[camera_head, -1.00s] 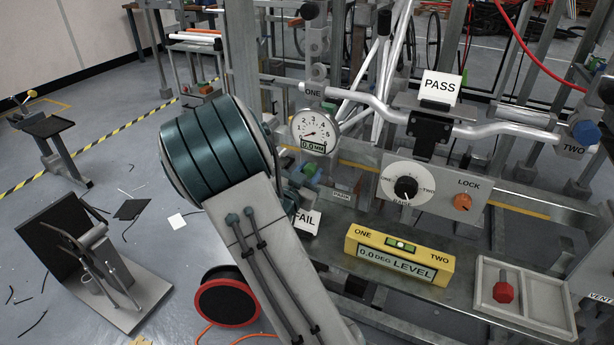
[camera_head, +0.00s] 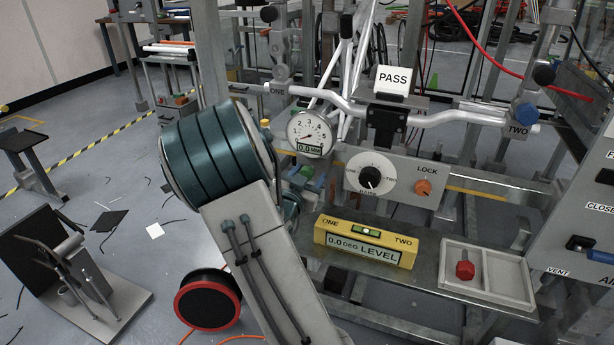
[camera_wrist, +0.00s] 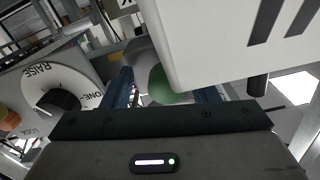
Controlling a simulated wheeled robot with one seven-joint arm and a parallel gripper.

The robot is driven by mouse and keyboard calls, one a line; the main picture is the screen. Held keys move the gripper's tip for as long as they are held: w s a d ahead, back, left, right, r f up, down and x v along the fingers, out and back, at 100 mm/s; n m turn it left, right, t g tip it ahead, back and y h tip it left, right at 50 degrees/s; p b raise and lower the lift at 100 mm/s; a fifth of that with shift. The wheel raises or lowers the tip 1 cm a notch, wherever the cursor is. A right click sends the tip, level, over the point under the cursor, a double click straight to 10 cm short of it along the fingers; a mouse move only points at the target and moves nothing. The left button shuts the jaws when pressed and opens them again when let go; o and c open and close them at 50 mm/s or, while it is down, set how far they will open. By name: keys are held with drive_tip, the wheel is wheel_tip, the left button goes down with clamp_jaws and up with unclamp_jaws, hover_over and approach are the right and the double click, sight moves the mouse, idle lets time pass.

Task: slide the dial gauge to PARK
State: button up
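The dial gauge (camera_head: 309,134) has a round white face and a green 0.0 mm readout. It hangs upright below the silver handlebar, left of the selector dial (camera_head: 370,178). A small green piece (camera_head: 313,184) shows below the gauge. My gripper is mostly hidden behind my arm in the head view. In the wrist view my gripper (camera_wrist: 167,92) has its two blue fingers apart, with a rounded green piece (camera_wrist: 170,84) between or just beyond them; contact is unclear. A large white body (camera_wrist: 225,40) with thick black strokes fills the upper right. I cannot read a PARK label now.
The silver handlebar (camera_head: 455,117) and PASS card (camera_head: 393,80) stand above. The yellow level (camera_head: 365,243) and a tray (camera_head: 488,285) with a red knob lie on the bench at front. An orange LOCK knob (camera_head: 423,187) sits right of the selector dial.

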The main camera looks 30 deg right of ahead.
drive_tip(key=p+v, duration=0.2)
drive_tip(key=v, duration=1.2)
drive_tip(key=shift+d, duration=0.1)
